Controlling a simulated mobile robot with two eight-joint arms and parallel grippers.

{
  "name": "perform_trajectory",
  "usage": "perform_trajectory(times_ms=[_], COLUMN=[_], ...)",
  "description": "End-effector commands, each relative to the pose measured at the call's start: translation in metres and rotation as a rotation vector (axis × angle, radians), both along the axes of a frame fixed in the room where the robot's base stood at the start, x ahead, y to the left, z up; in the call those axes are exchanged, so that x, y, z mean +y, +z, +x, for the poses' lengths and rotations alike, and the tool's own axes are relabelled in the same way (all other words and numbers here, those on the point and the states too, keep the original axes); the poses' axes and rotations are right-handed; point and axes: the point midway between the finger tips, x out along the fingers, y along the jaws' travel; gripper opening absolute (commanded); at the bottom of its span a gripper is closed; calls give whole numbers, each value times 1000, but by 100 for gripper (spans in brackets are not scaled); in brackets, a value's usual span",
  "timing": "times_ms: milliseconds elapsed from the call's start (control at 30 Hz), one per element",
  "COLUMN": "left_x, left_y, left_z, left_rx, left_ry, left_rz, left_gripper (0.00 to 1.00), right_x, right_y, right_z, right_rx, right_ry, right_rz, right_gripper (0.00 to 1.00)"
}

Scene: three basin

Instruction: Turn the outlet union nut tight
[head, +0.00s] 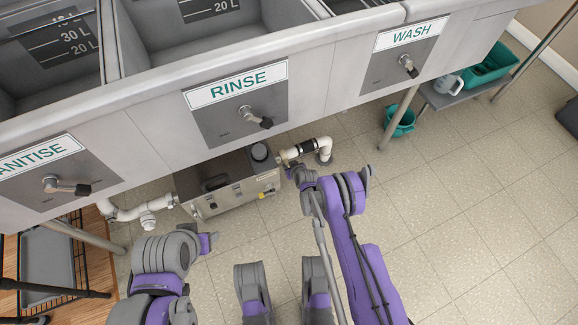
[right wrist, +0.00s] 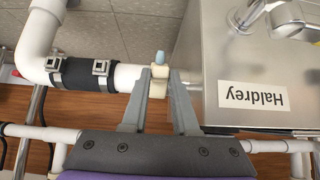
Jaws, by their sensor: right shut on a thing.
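The outlet union nut (right wrist: 158,88) is a cream ring with a pale blue-tipped lug, on the white pipe (right wrist: 126,76) beside the steel box (right wrist: 245,60) labelled Haldrey. In the right wrist view my right gripper (right wrist: 159,78) has one finger on each side of the nut and is shut on it. In the head view the same gripper (head: 291,172) reaches the pipe at the box's right end; the nut is mostly hidden there. My left gripper (head: 208,243) is in front of the box, away from the pipes; its jaw state is unclear.
A black coupling with metal clamps (right wrist: 88,74) sits on the outlet pipe. The sink basins with RINSE (head: 235,83) and WASH (head: 411,35) panels overhang the box. A table leg (head: 398,118) and teal bucket (head: 401,121) stand right. Tiled floor (head: 470,200) is clear.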

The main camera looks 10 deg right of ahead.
Motion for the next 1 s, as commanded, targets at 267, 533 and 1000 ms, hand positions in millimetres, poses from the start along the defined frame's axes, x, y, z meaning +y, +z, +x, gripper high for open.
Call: perform_trajectory(times_ms=[267,533,1000], left_x=[0,0,0], left_y=[0,-1,-1], left_z=[0,0,0], left_rx=[0,0,0], left_ry=[0,0,0], left_rz=[0,0,0], left_gripper=[57,57,57], right_x=[4,6,6], right_y=[19,28,29], right_z=[12,19,19], right_rx=[260,424,443], right_ry=[2,0,0], right_rz=[-86,-139,-145], right_gripper=[0,0,42])
